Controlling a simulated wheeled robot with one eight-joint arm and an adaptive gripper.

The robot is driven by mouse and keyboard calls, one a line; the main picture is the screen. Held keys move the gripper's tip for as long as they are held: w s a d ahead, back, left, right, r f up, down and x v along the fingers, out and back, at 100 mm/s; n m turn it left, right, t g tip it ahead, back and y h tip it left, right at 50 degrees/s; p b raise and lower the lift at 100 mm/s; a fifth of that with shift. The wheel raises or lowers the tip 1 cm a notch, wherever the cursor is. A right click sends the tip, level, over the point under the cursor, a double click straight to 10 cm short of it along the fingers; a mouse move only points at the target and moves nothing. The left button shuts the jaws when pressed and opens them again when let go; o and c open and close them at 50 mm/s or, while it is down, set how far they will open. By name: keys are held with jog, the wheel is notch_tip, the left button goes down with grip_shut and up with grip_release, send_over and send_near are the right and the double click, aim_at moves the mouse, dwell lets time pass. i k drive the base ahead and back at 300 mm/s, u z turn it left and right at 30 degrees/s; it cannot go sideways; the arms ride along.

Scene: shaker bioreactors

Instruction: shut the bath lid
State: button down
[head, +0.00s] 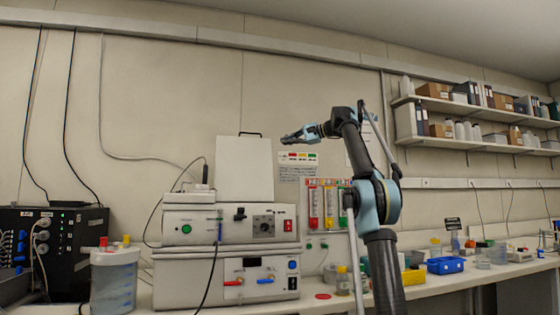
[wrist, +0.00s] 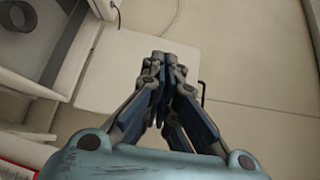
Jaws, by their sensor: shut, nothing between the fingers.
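The bath lid (head: 245,168) is a pale flat panel standing upright, open, at the back of the upper white bath unit (head: 188,229). A dark handle (head: 250,134) shows along its top edge. In the wrist view the lid (wrist: 112,78) lies beyond my fingers, with the dark handle (wrist: 203,92) at its right edge. My gripper (head: 286,139) is shut and empty, pointing left just right of the lid's upper part. In the wrist view my gripper (wrist: 161,60) has its fingertips together in front of the lid. I cannot tell whether they touch it.
A second white unit (head: 182,283) with red and blue taps sits under the bath. A clear container (head: 114,283) stands left of it. A cable runs down the bath's front, and another loops up from its top. Colored strips (head: 330,205) hang on the wall at right. Shelves are farther right.

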aim_at(244, 166)
jog(key=i, duration=1.05)
jog(key=u, duration=0.05)
